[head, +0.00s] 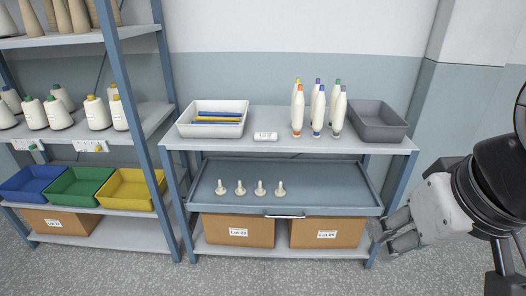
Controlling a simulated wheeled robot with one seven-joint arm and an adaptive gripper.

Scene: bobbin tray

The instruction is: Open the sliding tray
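The sliding tray (325,198) is a shallow blue-grey tray at the middle level of the workbench frame, under the top shelf. A light bar handle (284,214) is on the middle of its front edge. Several small white bobbins or pegs (240,188) stand upright in a row on the left and middle of the tray. How far the tray is drawn out is hard to tell. My gripper (384,236) is at the right, beside the bench's front right post. Its grey fingers point left and look apart, with nothing between them. It is clear of the handle.
Boxes (238,231) sit below the tray. A loaded rack (148,211) stands left. Floor in front is clear.

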